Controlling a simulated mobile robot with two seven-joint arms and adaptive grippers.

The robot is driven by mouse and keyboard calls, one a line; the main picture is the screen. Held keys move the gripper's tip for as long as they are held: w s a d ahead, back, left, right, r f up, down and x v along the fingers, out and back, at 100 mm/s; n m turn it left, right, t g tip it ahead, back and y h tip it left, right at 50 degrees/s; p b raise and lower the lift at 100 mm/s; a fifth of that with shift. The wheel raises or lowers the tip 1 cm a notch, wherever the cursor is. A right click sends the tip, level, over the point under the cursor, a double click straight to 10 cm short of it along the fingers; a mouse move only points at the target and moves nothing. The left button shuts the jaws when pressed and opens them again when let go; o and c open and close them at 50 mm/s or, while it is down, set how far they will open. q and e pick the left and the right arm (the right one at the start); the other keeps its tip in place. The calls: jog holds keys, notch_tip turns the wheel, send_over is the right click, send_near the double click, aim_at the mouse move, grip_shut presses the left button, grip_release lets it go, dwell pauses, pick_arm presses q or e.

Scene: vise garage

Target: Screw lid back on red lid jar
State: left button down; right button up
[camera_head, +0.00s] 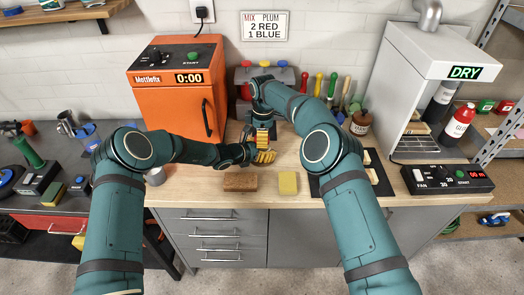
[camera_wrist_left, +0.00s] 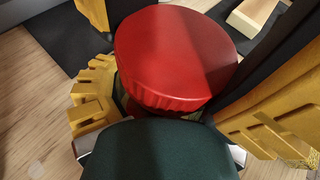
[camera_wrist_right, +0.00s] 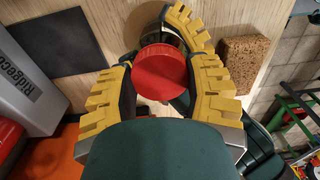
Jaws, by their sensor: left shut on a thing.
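The jar's red lid (camera_wrist_left: 175,55) shows large in the left wrist view. It appears to sit level on the jar, whose body is mostly hidden below it. My left gripper (camera_head: 262,155) is shut on the jar low down, over the bench; one of its ridged yellow fingers (camera_wrist_left: 95,95) lies against the jar's side. My right gripper (camera_head: 262,128) points down from above. Its two yellow fingers stand apart on either side of the lid (camera_wrist_right: 163,80), with narrow gaps seeming to show. Whether either finger touches the lid is hard to tell.
A brown sponge block (camera_head: 240,183) and a yellow one (camera_head: 288,183) lie at the bench front. An orange oven (camera_head: 178,90) stands at left. A dark mat (camera_head: 372,165) and a grey drying cabinet (camera_head: 425,65) are at right. Screwdrivers (camera_head: 320,85) stand behind the arms.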

jog(key=shift+o, duration=1.1)
jog(key=shift+r, duration=0.1)
jog(key=shift+r, duration=2.2)
jog(key=shift+d+r, duration=0.1)
jog(key=shift+r, duration=1.65)
jog(key=shift+w, duration=0.1)
jog(key=shift+f, duration=0.1)
